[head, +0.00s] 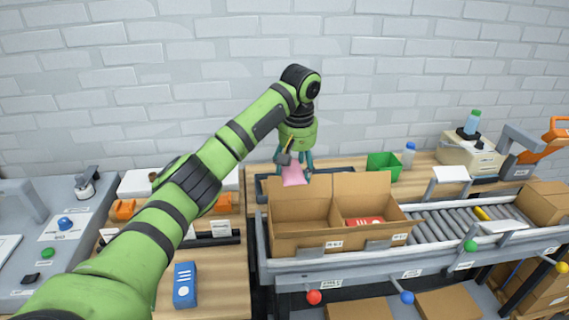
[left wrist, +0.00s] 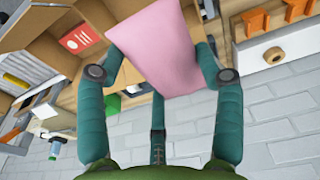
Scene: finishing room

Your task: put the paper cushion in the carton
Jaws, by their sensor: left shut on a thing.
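The paper cushion (head: 293,174) is pink and soft-looking. My left gripper (head: 294,165) is shut on it and holds it above the back left edge of the open carton. The cushion also fills the space between the fingers in the left wrist view (left wrist: 155,52). The carton (head: 300,241) is brown cardboard with its flaps open, standing on the conveyor bench. A divider splits it; the left compartment looks empty and a red box (head: 365,221) lies in the right one. The red box also shows in the left wrist view (left wrist: 82,39). My right gripper is not in view.
A roller conveyor (head: 465,219) runs to the right of the carton, with another brown box (head: 545,202) at its end. A green bin (head: 383,166) and a bottle (head: 409,154) stand behind. A blue box (head: 185,284) lies on the left table.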

